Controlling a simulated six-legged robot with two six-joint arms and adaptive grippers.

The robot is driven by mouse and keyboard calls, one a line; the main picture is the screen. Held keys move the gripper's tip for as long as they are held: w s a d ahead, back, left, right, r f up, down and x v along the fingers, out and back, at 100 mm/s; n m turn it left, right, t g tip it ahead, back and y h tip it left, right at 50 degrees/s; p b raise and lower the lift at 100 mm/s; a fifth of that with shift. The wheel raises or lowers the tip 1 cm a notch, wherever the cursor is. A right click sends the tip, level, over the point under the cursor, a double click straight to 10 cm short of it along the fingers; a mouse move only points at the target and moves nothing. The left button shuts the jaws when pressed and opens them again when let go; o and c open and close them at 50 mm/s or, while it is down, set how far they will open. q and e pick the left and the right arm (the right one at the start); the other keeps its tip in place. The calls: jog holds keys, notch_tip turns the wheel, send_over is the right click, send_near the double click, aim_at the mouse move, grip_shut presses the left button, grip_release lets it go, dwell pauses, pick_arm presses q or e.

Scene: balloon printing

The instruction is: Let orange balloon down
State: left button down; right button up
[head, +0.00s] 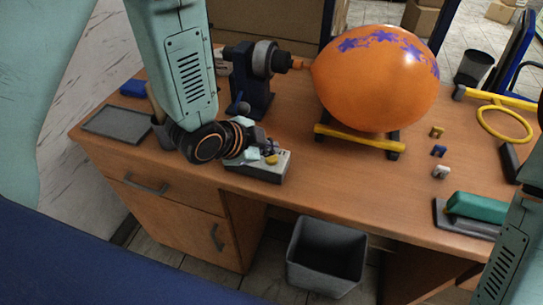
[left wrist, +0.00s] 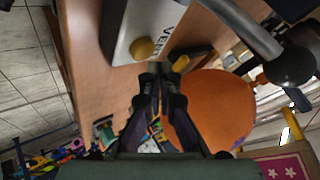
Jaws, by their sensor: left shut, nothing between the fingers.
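The orange balloon (head: 375,85) is large and round, with purple star prints. Its neck sits at the nozzle of a dark pump stand (head: 251,88), and its body is over a yellow-barred cradle (head: 360,140). It also shows in the left wrist view (left wrist: 222,108). A grey control box (head: 258,173) with a yellow button (head: 271,160) stands near the table's front edge. The left wrist view shows its button (left wrist: 142,48) and partly hidden lettering. My left gripper (left wrist: 154,70) is shut and empty, its tips beside the button; I cannot tell whether they touch. My right gripper is out of view.
A grey tray (head: 118,125) lies at the table's left. Small coloured stamps (head: 438,152) and a green-handled block (head: 473,208) are at the right. A yellow ring (head: 505,124) stands at the far right. A grey bin (head: 326,258) is below the front edge.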

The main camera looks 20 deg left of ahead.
aim_at(269, 160)
pick_arm(q)
jog(key=shift+f, duration=0.15)
jog(key=shift+f, duration=0.25)
jog(key=shift+f+b, duration=0.5)
jog(key=shift+b, duration=0.1)
dwell(0.6)
jog(key=shift+r, duration=0.1)
dwell(3.9)
jog(key=shift+r+p, duration=0.85)
jog(key=shift+p, duration=0.05)
jog(key=shift+r, duration=0.1)
notch_tip(269, 160, up, 5)
jog(key=p, duration=0.4)
jog(key=shift+p, duration=0.3)
